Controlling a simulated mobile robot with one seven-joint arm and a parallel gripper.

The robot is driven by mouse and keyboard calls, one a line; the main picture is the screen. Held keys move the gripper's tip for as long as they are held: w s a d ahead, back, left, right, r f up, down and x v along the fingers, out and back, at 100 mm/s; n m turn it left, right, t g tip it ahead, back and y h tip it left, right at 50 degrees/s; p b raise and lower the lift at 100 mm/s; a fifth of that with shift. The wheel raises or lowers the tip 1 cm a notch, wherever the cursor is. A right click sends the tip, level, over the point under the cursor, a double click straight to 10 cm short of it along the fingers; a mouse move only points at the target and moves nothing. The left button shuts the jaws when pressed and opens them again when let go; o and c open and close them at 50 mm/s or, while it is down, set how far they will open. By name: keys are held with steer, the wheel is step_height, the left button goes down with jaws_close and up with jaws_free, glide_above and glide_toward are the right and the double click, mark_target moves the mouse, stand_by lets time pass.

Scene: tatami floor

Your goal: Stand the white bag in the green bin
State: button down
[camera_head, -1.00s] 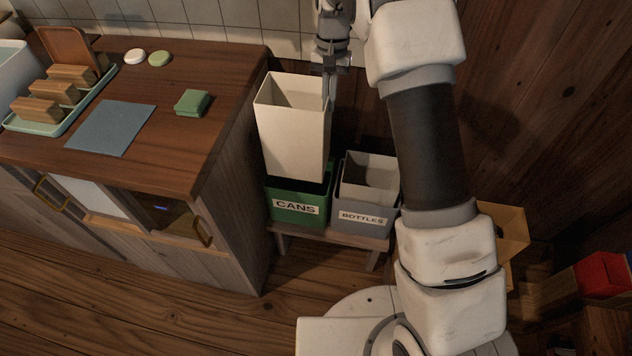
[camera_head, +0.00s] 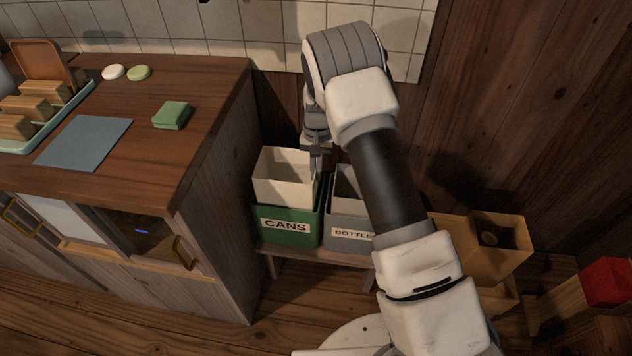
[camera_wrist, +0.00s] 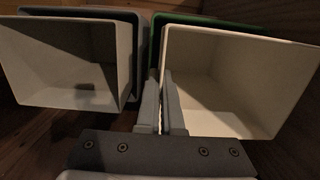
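The white bag (camera_head: 283,185), a tall open-topped box shape, stands upright inside the green bin (camera_head: 288,232) labelled CANS, its upper part above the bin's rim. In the wrist view the bag (camera_wrist: 235,75) opens toward the camera, with the green bin's rim (camera_wrist: 205,20) showing behind it. My gripper (camera_head: 316,163) is at the bag's right rim, pointing down. In the wrist view my gripper (camera_wrist: 161,88) has its two narrow fingers close together on either side of the bag's wall, one inside the bag and one outside. The bag's bottom is hidden in the bin.
A grey bin (camera_head: 347,233) labelled BOTTLES, with a white liner (camera_wrist: 70,65), stands close beside the green bin on a low wooden stand (camera_head: 315,254). A wooden cabinet (camera_head: 215,200) is close on the left. Cardboard boxes (camera_head: 485,250) stand to the right.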

steer(key=shift+f+b, duration=0.5)
steer(key=shift+f, duration=1.35)
steer(key=shift+f, duration=0.15)
steer(key=c, duration=1.1)
jaws_free()
